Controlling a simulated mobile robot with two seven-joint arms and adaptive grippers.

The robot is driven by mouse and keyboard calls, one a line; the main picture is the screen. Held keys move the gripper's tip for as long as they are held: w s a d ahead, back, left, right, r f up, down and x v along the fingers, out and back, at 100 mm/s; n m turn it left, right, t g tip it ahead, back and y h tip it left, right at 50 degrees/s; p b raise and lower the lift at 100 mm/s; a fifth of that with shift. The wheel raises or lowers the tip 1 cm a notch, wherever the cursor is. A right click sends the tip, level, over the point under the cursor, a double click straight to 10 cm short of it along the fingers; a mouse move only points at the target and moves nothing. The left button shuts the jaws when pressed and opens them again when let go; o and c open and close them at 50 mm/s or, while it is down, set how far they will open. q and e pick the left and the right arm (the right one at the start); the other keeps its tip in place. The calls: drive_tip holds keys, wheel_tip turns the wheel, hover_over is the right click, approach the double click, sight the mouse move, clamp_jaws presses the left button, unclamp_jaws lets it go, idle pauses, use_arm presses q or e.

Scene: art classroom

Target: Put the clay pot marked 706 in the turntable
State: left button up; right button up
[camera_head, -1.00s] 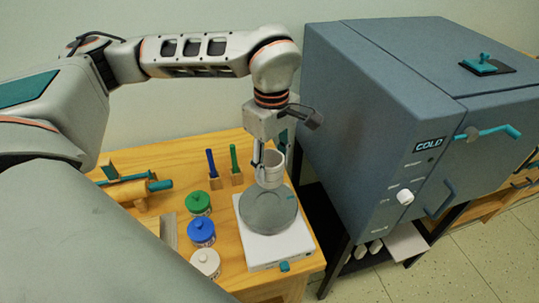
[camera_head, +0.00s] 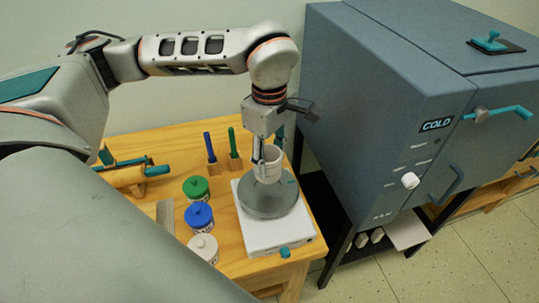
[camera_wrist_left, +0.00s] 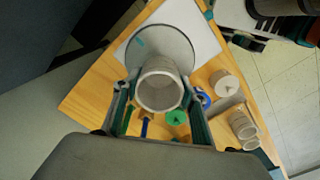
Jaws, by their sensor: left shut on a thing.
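A pale clay pot (camera_head: 268,171) is held upright in my left gripper (camera_head: 264,157), low over the turntable's round grey disc (camera_head: 268,205). The turntable has a white square base (camera_head: 275,236). In the wrist view the pot (camera_wrist_left: 160,90) shows its open mouth, with the gripper's fingers (camera_wrist_left: 160,98) shut on it from both sides. The grey disc (camera_wrist_left: 150,42) lies behind and below it. I cannot tell if the pot's bottom touches the disc. No number is readable on the pot. My right gripper is not in view.
A green jar (camera_head: 196,190), a blue jar (camera_head: 199,216) and a white jar (camera_head: 204,248) stand left of the turntable. Blue and green tools (camera_head: 233,145) stand behind. A large grey kiln (camera_head: 390,120) is close on the right. Other pale pots (camera_wrist_left: 242,125) show in the wrist view.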

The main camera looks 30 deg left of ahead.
use_arm(q)
wheel_tip(320, 180, down, 3)
drive_tip(key=shift+r+b, duration=0.15)
drive_tip(key=shift+b, duration=0.5)
drive_tip(key=shift+f+b, duration=0.8)
drive_tip(key=shift+f, duration=0.65)
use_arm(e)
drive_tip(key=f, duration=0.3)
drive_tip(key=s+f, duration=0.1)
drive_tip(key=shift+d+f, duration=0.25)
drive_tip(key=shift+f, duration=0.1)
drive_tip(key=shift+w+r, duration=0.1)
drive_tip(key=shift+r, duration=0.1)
use_arm(q)
drive_tip(key=o, duration=1.2)
drive_tip(key=shift+o, duration=0.2)
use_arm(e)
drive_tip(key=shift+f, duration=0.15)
use_arm(q)
drive_tip(key=shift+r, duration=0.15)
